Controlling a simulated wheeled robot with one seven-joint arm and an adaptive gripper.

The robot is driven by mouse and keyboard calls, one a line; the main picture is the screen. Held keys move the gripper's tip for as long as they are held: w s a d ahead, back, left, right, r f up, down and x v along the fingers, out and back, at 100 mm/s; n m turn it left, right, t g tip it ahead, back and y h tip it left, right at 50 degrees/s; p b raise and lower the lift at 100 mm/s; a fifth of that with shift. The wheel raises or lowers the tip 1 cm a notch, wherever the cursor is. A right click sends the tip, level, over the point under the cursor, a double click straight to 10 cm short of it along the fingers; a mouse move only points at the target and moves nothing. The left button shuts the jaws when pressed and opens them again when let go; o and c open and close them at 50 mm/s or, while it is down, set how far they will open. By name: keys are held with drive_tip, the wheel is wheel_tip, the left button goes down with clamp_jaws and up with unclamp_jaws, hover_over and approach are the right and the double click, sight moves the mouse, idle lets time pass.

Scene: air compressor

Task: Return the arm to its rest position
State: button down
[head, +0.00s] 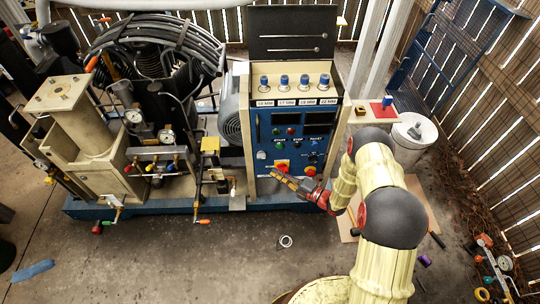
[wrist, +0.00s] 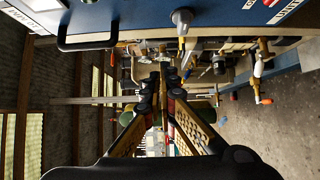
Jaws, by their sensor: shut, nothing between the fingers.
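My arm is cream-yellow with dark joints and reaches up from the lower right of the head view. My gripper (head: 277,172) is in front of the lower part of the blue control panel (head: 262,150), pointing left. In the wrist view my gripper (wrist: 163,75) has its fingertips together with nothing between them. The panel's lower edge with a black handle (wrist: 88,44) and a grey knob (wrist: 182,18) crosses the top of the wrist view. I cannot tell from the head view whether the fingers touch the panel.
The compressor with gauges, hoses and a cream column (head: 92,135) stands left on a blue base. A white bucket (head: 413,138) and a small table (head: 378,114) stand right. A metal ring (head: 286,241) lies on the open concrete floor. A wooden fence (head: 500,150) bounds the right.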

drive_tip(key=shift+s, duration=0.1)
drive_tip(key=s+a+f+n+g+y, duration=0.1)
drive_tip(key=s+a+f+n+g, duration=0.1)
drive_tip(key=s+n+g, duration=0.3)
drive_tip(key=s+a+f+n+g, duration=0.1)
drive_tip(key=s+a+n+g, duration=0.15)
drive_tip(key=s+n, duration=0.35)
drive_tip(key=s+r+n+g+h, duration=0.2)
drive_tip(key=s+r+n+g, duration=0.4)
drive_tip(key=s+r+n, duration=0.45)
drive_tip(key=s+d+r+n+h, duration=0.45)
drive_tip(key=d+r+n, duration=0.25)
drive_tip(key=r+n, duration=0.2)
drive_tip(key=s+d+r+n+h, duration=0.3)
drive_tip(key=d+r+n+h, duration=0.3)
drive_tip(key=r+n, duration=0.35)
drive_tip(key=s+d+r+n+t+h, duration=0.1)
drive_tip(key=r+t, duration=0.3)
drive_tip(key=r, duration=0.4)
drive_tip(key=s+r+n+t+h, duration=0.1)
drive_tip(key=s+r+n+t, duration=0.1)
drive_tip(key=r, duration=0.7)
drive_tip(key=shift+s+d+n+t, duration=0.4)
drive_tip(key=shift+t, duration=0.45)
